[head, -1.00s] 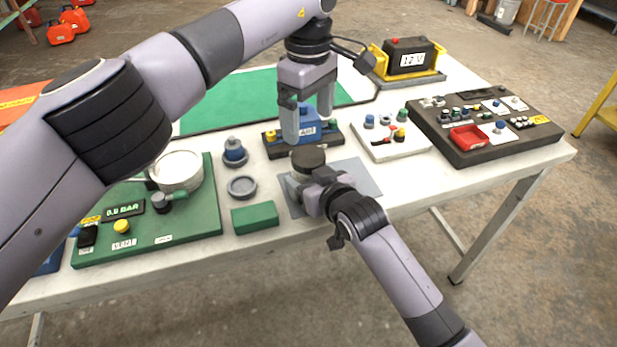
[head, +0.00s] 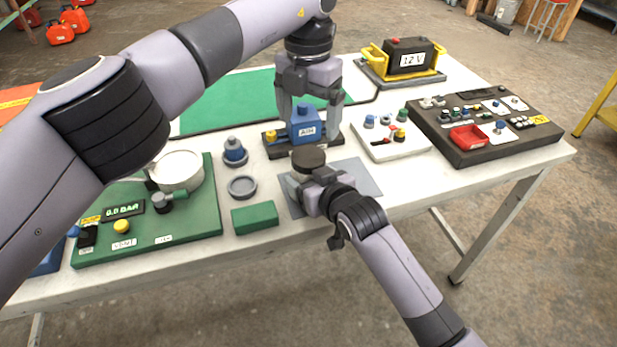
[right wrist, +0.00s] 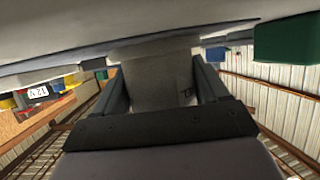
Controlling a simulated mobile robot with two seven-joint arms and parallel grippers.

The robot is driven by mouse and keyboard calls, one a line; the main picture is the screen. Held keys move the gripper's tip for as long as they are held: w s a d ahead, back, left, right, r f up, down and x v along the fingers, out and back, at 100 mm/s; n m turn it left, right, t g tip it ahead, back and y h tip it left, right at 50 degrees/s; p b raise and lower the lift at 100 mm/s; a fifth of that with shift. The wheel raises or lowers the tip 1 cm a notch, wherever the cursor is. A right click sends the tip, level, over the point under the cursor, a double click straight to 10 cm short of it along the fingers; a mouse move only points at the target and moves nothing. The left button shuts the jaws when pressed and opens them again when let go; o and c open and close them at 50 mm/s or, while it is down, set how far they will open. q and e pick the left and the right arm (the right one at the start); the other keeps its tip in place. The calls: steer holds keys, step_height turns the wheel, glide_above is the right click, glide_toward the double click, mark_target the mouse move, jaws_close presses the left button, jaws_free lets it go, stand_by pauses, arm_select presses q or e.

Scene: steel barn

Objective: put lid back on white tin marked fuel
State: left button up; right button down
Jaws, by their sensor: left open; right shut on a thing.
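My right gripper (head: 312,180) is shut on a short round thing (head: 308,157) with a dark top, over a grey mat. In the right wrist view its pale side (right wrist: 158,82) fills the gap between the fingers and bears part of a dark marking, too cut off to read. I cannot tell whether the dark top is a lid or an open mouth. My left gripper (head: 309,110) is open, fingers pointing down, with one finger on either side of a blue block (head: 306,127) labelled AIR. I cannot tell whether they touch it. No separate lid is clearly identifiable.
A grey ring-shaped dish (head: 242,187), a green block (head: 255,217) and a blue-grey knobbed piece (head: 235,152) stand left of the mat (head: 357,175). A green gauge board (head: 200,222) is further left. A white switch plate (head: 411,150) and dark control panel (head: 470,155) are right.

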mark_target(309, 156)
arm_select(q)
steer(key=n, duration=0.5)
steer(key=shift+n, duration=0.4)
step_height(309, 156, down, 8)
steer(key=shift+f, duration=0.1)
stand_by(0.4)
steer(key=c, duration=1.1)
steer(key=shift+m, duration=1.8)
